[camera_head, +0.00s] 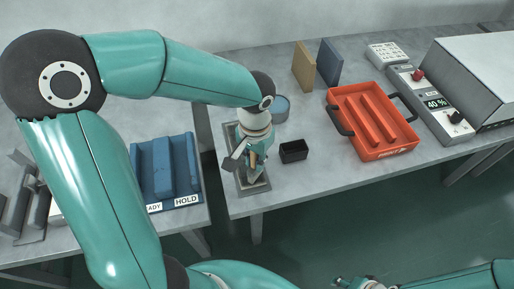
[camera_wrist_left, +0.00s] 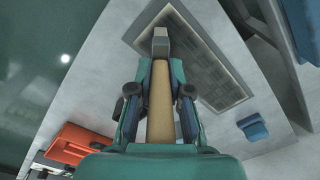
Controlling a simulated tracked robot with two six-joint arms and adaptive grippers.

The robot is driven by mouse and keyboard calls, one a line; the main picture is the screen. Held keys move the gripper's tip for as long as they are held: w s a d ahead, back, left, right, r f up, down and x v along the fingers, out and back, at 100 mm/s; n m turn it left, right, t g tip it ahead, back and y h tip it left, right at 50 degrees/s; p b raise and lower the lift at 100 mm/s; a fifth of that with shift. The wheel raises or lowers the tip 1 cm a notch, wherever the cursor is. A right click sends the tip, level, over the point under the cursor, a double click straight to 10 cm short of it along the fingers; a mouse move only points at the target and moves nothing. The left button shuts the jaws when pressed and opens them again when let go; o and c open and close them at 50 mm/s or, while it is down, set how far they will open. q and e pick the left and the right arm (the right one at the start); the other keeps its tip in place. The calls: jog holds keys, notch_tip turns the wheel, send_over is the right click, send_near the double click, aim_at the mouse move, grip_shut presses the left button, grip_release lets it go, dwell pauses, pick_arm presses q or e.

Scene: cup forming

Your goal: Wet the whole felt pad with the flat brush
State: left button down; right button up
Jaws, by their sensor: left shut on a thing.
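My left gripper (camera_head: 252,160) is shut on the flat brush's tan handle (camera_wrist_left: 160,105), above the felt pad. The brush's pale grey head (camera_wrist_left: 160,43) points at the pad in the left wrist view; whether it touches cannot be told. The felt pad (camera_wrist_left: 200,62) is dark grey and lies in a light-rimmed frame (camera_head: 263,186).
A small black box (camera_head: 293,151) stands right of the pad, and a round blue-grey dish (camera_head: 281,105) behind it. An orange tray (camera_head: 374,143) is farther right. A blue rack (camera_head: 163,167) marked HOLD is left, across a gap between tables.

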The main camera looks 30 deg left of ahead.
pick_arm(q)
jog(key=shift+s+d, duration=0.25)
jog(key=shift+d, duration=0.25)
jog(key=shift+s+d, duration=0.2)
jog(key=shift+d, duration=0.6)
notch_tip(320, 180, up, 8)
jog(key=p, duration=0.5)
jog(key=shift+s, duration=0.2)
pick_arm(e)
jog(key=r, duration=0.1)
jog(key=s+r, duration=0.1)
jog(key=r, duration=0.3)
jog(key=shift+s+d+r, duration=0.2)
jog(key=shift+d, duration=0.1)
pick_arm(q)
jog(key=shift+a+f, duration=0.1)
jog(key=shift+a, duration=0.05)
pick_arm(e)
jog(key=shift+a, duration=0.1)
